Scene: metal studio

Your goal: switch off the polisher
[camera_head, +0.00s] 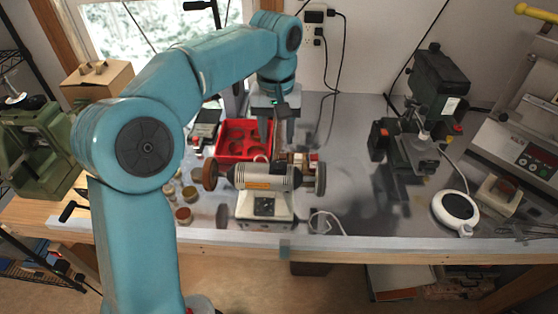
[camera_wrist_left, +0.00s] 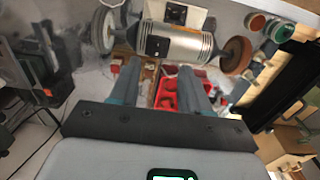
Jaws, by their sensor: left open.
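The polisher (camera_head: 265,176) stands near the front edge of the bench in the head view. It has a silver motor body, a wheel at each end and a pale base (camera_head: 262,207) with a dark switch plate on the front. In the left wrist view the polisher (camera_wrist_left: 172,44) shows upside down beyond my fingertips, with its base and dark plate at the top edge. My left gripper (camera_head: 277,132) is open and points down behind the polisher, beside the red tray. Its two fingers (camera_wrist_left: 158,75) are apart with nothing between them. My right gripper is not in view.
A red tray (camera_head: 222,153) lies behind the polisher, and several small jars (camera_head: 184,215) stand to its left. A dark drill-like machine (camera_head: 420,150) and a round white device (camera_head: 456,208) are to the right. The bench between polisher and machine is mostly clear.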

